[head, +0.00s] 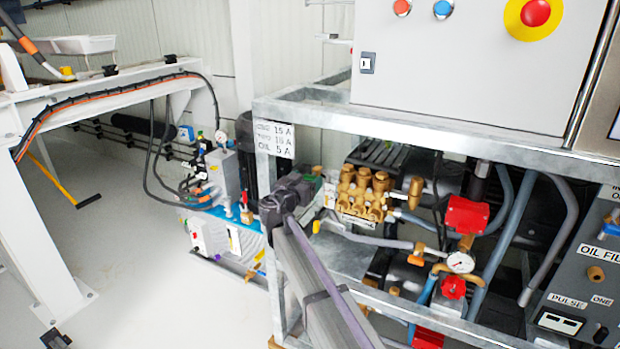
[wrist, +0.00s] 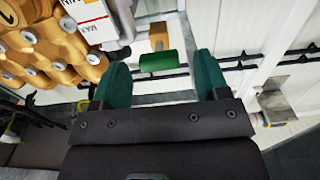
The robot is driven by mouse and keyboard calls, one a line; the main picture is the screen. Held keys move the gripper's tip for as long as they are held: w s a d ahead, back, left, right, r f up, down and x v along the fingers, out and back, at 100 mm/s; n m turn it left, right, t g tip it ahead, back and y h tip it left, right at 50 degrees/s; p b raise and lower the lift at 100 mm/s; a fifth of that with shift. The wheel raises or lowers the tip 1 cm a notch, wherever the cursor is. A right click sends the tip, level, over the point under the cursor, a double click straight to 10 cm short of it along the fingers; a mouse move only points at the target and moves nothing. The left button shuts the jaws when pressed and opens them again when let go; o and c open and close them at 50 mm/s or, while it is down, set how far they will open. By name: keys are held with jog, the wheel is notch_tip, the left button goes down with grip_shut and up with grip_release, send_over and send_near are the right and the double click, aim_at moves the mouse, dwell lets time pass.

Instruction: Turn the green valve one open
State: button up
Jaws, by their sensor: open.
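A green valve handle (wrist: 161,61) shows in the wrist view, near the top middle, in front of a brass-coloured body. In that view it lies between the lines of my two teal fingers, at about the height of their tips. My gripper (wrist: 160,72) is open, with nothing between its fingers. I cannot tell how far beyond the tips the handle is. In the head view my gripper (head: 322,184) is at the left of the brass pump, and my own wrist and arm hide much of it. I cannot pick out the green handle there.
The brass pump block (head: 363,192) is close by, and its brass caps (wrist: 45,45) fill the wrist view's upper left. The galvanised frame (head: 400,128) surrounds the pumps. A red valve (head: 466,213) and a gauge (head: 460,262) stand to the right. Open floor (head: 150,270) lies left.

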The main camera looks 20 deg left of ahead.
jog(key=shift+w+d, duration=0.15)
jog(key=shift+w, duration=1.1)
jog(key=c, duration=0.9)
jog(key=shift+n, duration=0.8)
jog(key=o, duration=0.9)
jog(key=shift+s, duration=0.1)
